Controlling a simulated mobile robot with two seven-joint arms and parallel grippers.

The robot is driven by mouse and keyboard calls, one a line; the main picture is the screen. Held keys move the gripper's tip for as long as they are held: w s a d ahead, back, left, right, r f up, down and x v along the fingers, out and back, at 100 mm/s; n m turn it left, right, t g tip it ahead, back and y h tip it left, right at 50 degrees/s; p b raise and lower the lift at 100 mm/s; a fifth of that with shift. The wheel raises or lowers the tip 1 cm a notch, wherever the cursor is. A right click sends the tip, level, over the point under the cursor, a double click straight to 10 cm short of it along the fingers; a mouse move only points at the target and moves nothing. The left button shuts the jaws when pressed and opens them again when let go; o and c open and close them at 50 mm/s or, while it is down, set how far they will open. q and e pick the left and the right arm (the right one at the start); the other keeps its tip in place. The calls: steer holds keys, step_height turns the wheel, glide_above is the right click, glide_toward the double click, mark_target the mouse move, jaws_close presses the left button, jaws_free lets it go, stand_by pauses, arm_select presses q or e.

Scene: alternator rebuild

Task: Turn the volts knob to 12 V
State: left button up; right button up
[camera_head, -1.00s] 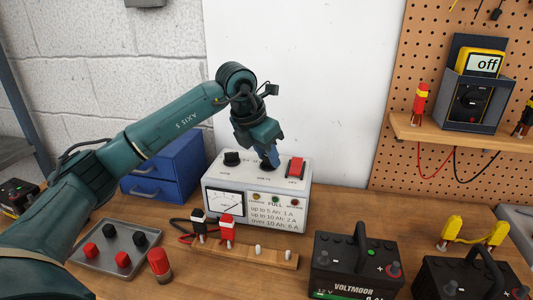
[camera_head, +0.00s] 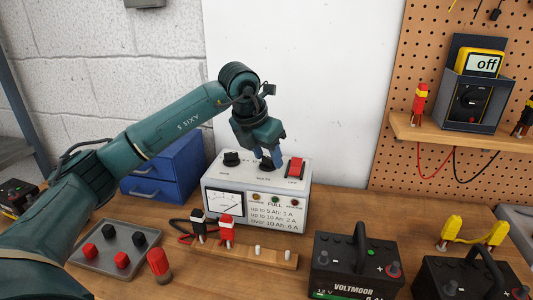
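The white charger box (camera_head: 214,201) stands on the bench, with a meter and printed amp settings on its front. On its top are a black knob at the left (camera_head: 232,158), the volts knob (camera_head: 266,163) in the middle and a red rocker switch (camera_head: 294,168) at the right. My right gripper is not in view.
Black and red clamps (camera_head: 226,232) sit on a wooden rail before the charger. A grey tray (camera_head: 85,262) with terminal caps lies at left front. A battery (camera_head: 345,272) stands at right front. Blue drawers (camera_head: 150,188) stand behind my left arm.

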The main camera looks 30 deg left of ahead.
arm_select(q)
steer(key=shift+o, duration=0.7)
steer(key=v, duration=1.3)
